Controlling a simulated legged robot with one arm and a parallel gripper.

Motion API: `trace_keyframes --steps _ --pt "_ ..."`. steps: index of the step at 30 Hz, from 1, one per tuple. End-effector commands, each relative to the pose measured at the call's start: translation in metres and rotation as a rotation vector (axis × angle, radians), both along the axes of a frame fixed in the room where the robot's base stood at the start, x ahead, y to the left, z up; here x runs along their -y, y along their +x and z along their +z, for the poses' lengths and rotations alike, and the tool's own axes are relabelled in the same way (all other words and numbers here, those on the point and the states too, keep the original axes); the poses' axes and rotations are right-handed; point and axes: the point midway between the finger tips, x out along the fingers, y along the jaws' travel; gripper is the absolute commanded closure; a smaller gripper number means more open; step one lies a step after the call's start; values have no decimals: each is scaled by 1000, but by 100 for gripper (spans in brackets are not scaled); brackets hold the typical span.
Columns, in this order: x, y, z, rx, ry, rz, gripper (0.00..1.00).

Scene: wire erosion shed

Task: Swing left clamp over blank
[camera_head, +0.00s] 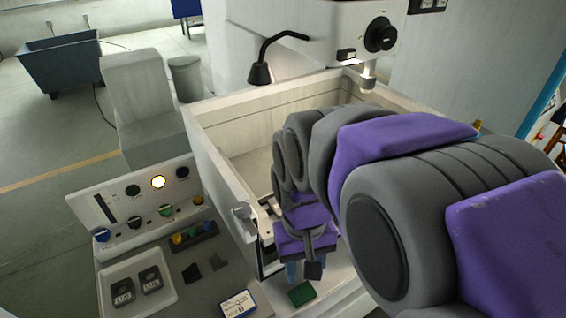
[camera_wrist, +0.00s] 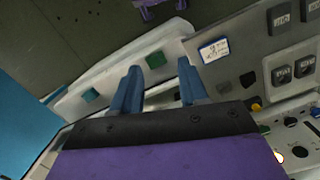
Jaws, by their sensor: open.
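My gripper (camera_head: 303,270) points down near the front wall of the machine tank. Its blue fingers are apart with nothing between them; they also show in the wrist view (camera_wrist: 160,84). I cannot make out the left clamp or the blank for certain, as my arm covers much of the tank's inside. A small pale fitting (camera_head: 243,215) stands at the tank's left wall, left of my gripper. A green block (camera_head: 301,293) sits on the pale front ledge just below my gripper. In the wrist view a green block (camera_wrist: 155,60) appears beyond the fingertips.
The pale tank wall (camera_head: 215,165) rises left of my arm. A control panel (camera_head: 135,215) with knobs and a lit lamp stands left. A tray (camera_head: 113,302) and a blue-edged card (camera_head: 238,304) lie in front. A machine head (camera_head: 368,75) hangs over the tank's back.

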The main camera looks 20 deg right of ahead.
Motion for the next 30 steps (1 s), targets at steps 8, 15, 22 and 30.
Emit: trace_keyframes --steps 8,15,22,30 --pt "22 103 36 27 -18 -118 50" --pt "46 183 51 48 -31 -208 50" --pt "72 255 55 73 -38 -290 50" --pt "104 328 44 99 -40 -378 50"
